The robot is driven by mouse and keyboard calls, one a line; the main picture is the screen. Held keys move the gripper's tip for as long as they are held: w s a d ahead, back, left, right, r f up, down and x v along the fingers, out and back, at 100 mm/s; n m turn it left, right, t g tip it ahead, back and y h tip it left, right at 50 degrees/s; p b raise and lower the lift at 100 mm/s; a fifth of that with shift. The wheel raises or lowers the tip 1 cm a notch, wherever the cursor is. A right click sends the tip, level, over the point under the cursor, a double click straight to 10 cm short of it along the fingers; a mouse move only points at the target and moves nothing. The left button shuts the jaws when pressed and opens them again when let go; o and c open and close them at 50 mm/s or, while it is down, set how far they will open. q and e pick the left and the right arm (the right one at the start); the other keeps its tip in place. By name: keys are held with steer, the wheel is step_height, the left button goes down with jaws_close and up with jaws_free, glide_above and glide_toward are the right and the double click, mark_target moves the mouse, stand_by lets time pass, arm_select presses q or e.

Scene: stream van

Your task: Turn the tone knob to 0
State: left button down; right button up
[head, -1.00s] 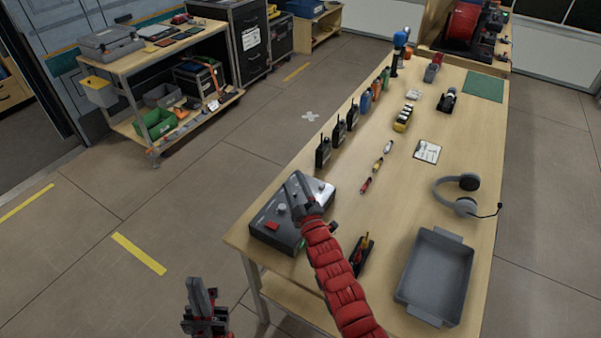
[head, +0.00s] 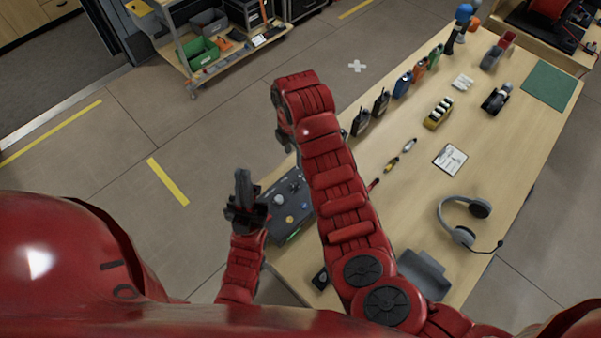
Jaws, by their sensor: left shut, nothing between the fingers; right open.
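The dark grey control box (head: 296,186) lies at the near left end of the long wooden table. Its top shows a pale round knob (head: 278,199) and small yellow and blue parts. I cannot read any labels, so I cannot tell which knob is tone or where it points. My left gripper (head: 243,184) is shut and empty, pointing up just left of the box, apart from the knob in the picture. My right gripper (head: 286,141) is open, beyond the box, and partly hidden by its own wrist. My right forearm covers the box's right side.
Black radios (head: 361,122), small bottles (head: 402,85) and markers (head: 392,164) line the table. A headset (head: 463,236) and a grey tray (head: 424,272) are at the right; my arm partly hides the tray. A shelf cart (head: 228,55) stands across open floor.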

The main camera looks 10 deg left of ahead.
steer(key=b, duration=0.9)
glide_above(294, 185)
step_height(294, 185, down, 12)
steer(key=shift+r, duration=0.25)
steer(key=shift+f, duration=0.25)
step_height(294, 185, down, 3)
steer(key=shift+r+p, duration=0.15)
steer(key=shift+p, duration=0.55)
steer(key=shift+f, duration=1.05)
jaws_close()
